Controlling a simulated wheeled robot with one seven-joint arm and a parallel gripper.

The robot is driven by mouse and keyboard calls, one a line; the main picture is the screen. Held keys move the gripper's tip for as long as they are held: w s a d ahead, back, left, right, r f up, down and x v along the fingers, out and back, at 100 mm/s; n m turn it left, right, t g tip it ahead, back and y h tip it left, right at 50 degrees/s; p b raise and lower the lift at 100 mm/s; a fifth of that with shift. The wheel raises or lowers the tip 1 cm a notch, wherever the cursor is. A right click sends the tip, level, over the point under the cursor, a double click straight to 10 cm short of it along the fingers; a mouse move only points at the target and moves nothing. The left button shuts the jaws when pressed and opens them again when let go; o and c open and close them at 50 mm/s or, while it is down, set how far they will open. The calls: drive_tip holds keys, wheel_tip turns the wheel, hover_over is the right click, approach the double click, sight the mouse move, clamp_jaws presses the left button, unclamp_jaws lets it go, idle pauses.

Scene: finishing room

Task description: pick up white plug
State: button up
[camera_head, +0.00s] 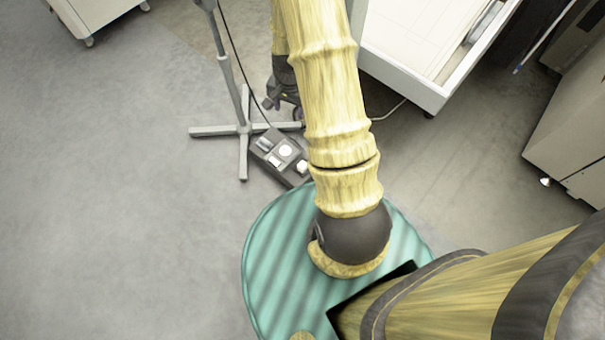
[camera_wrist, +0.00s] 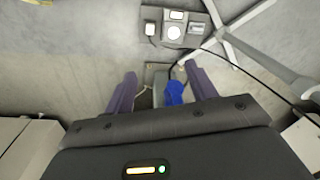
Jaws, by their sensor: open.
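A small white block that looks like the white plug (camera_wrist: 150,29) sits at the left end of a grey socket box on the floor in the wrist view. In the head view, what seems the same plug (camera_head: 303,167) is at the box's right end, beside my arm. My gripper (camera_wrist: 160,70) is open, with two purple fingers apart. The plug lies beyond the fingertips, apart from them. A blue object (camera_wrist: 175,92) with a dark cable shows between the fingers; I cannot tell if it touches them. In the head view my arm mostly hides the gripper (camera_head: 285,100).
The grey socket box (camera_head: 267,158) also carries a round white socket (camera_wrist: 174,33). A stand with crossed feet (camera_head: 243,130) is close beside it. A white-edged cabinet (camera_head: 405,85) stands at upper right.

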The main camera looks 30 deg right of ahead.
drive_tip(key=d+f+m+b, duration=0.2)
drive_tip(key=f+b, duration=0.3)
drive_tip(key=f, duration=0.7)
drive_tip(key=d+f+m+b, duration=0.2)
drive_tip(key=f+b, duration=0.4)
drive_tip(key=f, duration=0.6)
drive_tip(key=shift+g+b, duration=0.3)
drive_tip(key=shift+g, duration=0.1)
drive_tip(key=shift+d, duration=0.1)
drive_tip(key=b, duration=0.7)
hover_over(302, 165)
wheel_tip(302, 165, down, 12)
drive_tip(key=shift+s+f, duration=0.1)
drive_tip(key=shift+f, duration=0.1)
wheel_tip(302, 165, down, 5)
drive_tip(key=b, duration=0.4)
drive_tip(key=shift+d+f, duration=0.1)
drive_tip(key=shift+d, duration=0.05)
drive_tip(key=shift+c, duration=0.5)
